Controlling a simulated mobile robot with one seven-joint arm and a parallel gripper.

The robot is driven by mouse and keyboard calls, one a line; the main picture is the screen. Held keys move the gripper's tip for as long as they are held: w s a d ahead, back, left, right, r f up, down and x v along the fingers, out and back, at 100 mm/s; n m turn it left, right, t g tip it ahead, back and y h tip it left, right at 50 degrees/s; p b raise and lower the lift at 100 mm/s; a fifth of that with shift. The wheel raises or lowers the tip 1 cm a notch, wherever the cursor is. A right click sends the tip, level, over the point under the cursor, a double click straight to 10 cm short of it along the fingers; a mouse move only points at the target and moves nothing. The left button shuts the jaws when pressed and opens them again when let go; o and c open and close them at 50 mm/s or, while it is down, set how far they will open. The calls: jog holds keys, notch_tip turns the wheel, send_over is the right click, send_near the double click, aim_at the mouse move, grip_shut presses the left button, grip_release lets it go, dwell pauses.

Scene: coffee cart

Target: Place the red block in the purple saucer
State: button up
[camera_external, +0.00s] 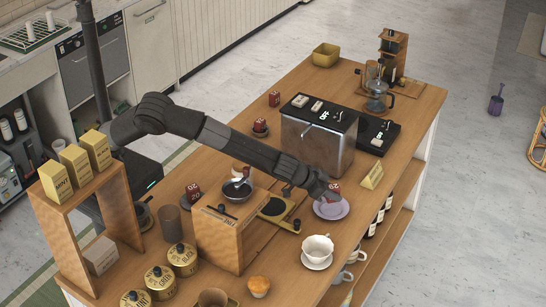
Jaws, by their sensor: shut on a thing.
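My gripper (331,196) is over the far part of the saucer, reaching in from the left. It is shut on a red block (335,187) with pale markings, partly hidden by the gripper. The block is at the saucer's far side. I cannot tell whether it touches the saucer or is held just above it.
The coffee machine (318,141) stands behind my forearm. A white cup (317,247) on a saucer is in front, and a yellow sign (372,176) stands to the right. Other red blocks (274,98) (193,192) stand elsewhere on the cart.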

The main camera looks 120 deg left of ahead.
aim_at(331, 201)
jog(key=shift+f, duration=1.9)
jog(key=shift+f, duration=0.15)
jog(key=o, duration=1.1)
jog(key=shift+c, duration=0.2)
jog(key=shift+s+d+r, duration=0.15)
jog(key=shift+d+r, duration=0.05)
jog(key=shift+r, duration=0.15)
jog(key=v, duration=1.1)
jog(key=shift+s, duration=0.2)
